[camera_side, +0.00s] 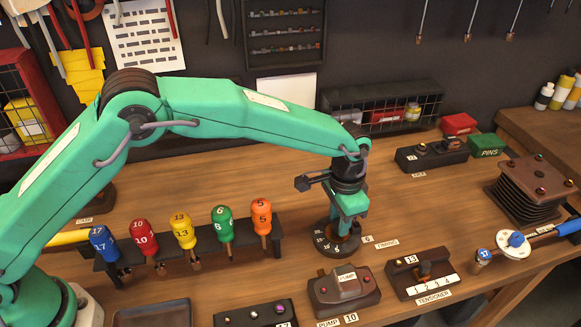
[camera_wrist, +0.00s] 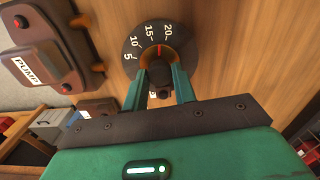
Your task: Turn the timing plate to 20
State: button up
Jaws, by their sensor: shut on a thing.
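The timing plate (camera_side: 325,246) is a dark round dial on the bench beside a tag reading TIMING. In the wrist view the timing plate (camera_wrist: 133,45) shows the numbers 5, 10, 15 and 20 along its rim. A red mark (camera_wrist: 159,49) at its orange-brown centre points between 15 and 20. My gripper (camera_side: 346,222) is straight above the dial, pointing down. In the wrist view my gripper (camera_wrist: 160,75) has its two green fingers on either side of the central knob, shut on it. The fingers hide part of the hub and the near rim.
The pump block (camera_side: 343,290) and the tensioner block (camera_side: 422,273) stand in front of the dial. A rack (camera_side: 190,252) of numbered screwdrivers is to the left. A dark block (camera_side: 431,156) stands behind right. Bare wood lies to the dial's right.

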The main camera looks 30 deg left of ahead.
aim_at(338, 221)
jog(key=shift+w+a+m, duration=0.1)
jog(key=shift+a+m, duration=0.15)
jog(key=shift+m, duration=1.05)
jog(key=o, duration=1)
jog(key=shift+d, duration=0.15)
jog(key=shift+r, duration=3.9)
jog(key=shift+r, duration=0.1)
